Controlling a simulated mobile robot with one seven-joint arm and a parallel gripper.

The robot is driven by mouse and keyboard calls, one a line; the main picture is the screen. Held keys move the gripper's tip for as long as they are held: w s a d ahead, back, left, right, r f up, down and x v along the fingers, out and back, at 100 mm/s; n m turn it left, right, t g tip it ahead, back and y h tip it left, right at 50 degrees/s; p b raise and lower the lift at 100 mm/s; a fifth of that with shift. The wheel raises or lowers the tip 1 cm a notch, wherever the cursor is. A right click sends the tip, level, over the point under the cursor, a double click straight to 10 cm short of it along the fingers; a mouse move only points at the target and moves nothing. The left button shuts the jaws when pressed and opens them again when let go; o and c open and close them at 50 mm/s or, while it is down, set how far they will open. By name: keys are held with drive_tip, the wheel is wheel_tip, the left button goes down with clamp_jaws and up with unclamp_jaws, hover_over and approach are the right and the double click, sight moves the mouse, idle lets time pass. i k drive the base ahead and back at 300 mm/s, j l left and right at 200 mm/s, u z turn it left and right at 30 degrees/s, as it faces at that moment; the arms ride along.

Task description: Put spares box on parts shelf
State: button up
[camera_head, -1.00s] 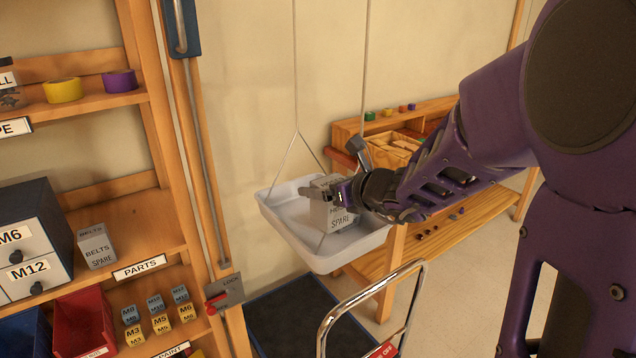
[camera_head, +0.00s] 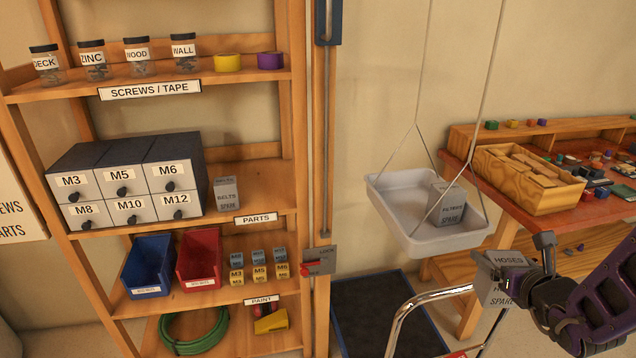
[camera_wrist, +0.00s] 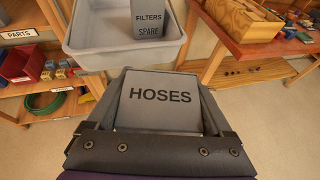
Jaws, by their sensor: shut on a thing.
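My gripper (camera_head: 528,285) is shut on a grey box marked HOSES and SPARE (camera_head: 494,283), held in the air at the lower right, in front of the hanging tray. In the wrist view the box's HOSES face (camera_wrist: 160,100) fills the space between the fingers. A second grey box, marked FILTERS and SPARE (camera_head: 448,205), stands in the white hanging tray (camera_head: 432,240). A third, marked BELTS and SPARE (camera_head: 227,193), stands on the PARTS shelf (camera_head: 262,195), right of the drawer unit (camera_head: 125,178).
Free shelf surface lies right of the BELTS box. A shelf post with a LOCK plate (camera_head: 318,262) stands between shelf and tray. A metal cart handle (camera_head: 430,296) rises below the tray. A workbench (camera_head: 500,195) with a wooden box (camera_head: 525,180) is at right.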

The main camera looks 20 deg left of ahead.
sight(268, 197)
drive_tip(key=i+j+u, duration=0.1)
drive_tip(key=j+u, duration=0.3)
drive_tip(key=j, duration=0.9)
drive_tip(key=i+j+u, duration=0.15)
drive_tip(key=j, duration=0.2)
drive_tip(key=i+j+u, duration=0.1)
drive_tip(key=i+j, duration=0.25)
drive_tip(key=i, duration=0.15)
drive_tip(key=i+j+u, duration=0.1)
drive_tip(key=i+j, duration=0.15)
drive_tip(key=i, duration=0.1)
